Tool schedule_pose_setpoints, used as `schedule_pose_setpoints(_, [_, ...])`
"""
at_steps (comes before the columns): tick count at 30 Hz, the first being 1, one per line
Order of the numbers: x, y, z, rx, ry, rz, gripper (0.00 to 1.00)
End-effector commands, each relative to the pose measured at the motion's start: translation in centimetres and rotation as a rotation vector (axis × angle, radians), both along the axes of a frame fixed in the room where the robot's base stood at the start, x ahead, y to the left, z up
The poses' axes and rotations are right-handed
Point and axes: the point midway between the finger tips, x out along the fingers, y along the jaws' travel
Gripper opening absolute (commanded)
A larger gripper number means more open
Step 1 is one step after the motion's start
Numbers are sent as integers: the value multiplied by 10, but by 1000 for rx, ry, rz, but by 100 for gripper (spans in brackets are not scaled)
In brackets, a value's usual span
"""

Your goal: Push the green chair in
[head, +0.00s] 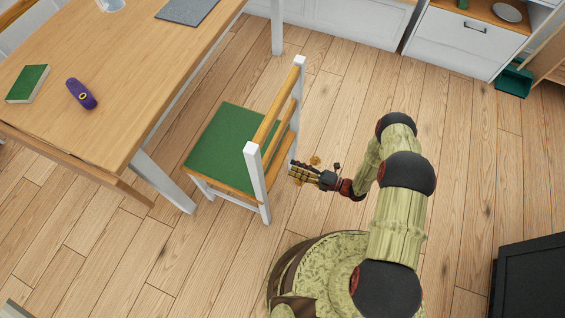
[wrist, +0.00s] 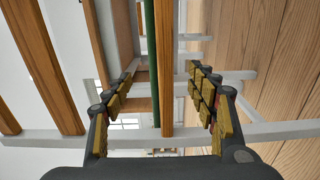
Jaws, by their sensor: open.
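The green chair (head: 225,140) stands on the floor beside the wooden table (head: 120,110). It has a green seat, white legs and a backrest with wooden slats and white posts. The front of its seat is close to the table's edge, and its backrest faces my arm. My gripper (head: 303,173) is open just to the right of the backrest, low beside it. In the wrist view, my open gripper (wrist: 165,95) has a wooden slat (wrist: 164,70) and the green seat's edge (wrist: 155,60) showing between its fingers. I cannot tell whether it touches the chair.
A green book (head: 28,84), a purple object (head: 81,94) and a grey mat (head: 187,11) lie on the table. White cabinets (head: 455,45) line the back. A green bin (head: 514,80) stands at the upper right, and a black cabinet (head: 530,275) at the lower right. The floor between is clear.

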Motion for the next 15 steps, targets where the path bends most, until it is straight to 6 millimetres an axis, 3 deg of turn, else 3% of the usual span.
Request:
schedule_pose_setpoints(7, [17,48,0,0,-1,5,58])
schedule_pose_setpoints(15, [27,70,0,-1,-2,2,58])
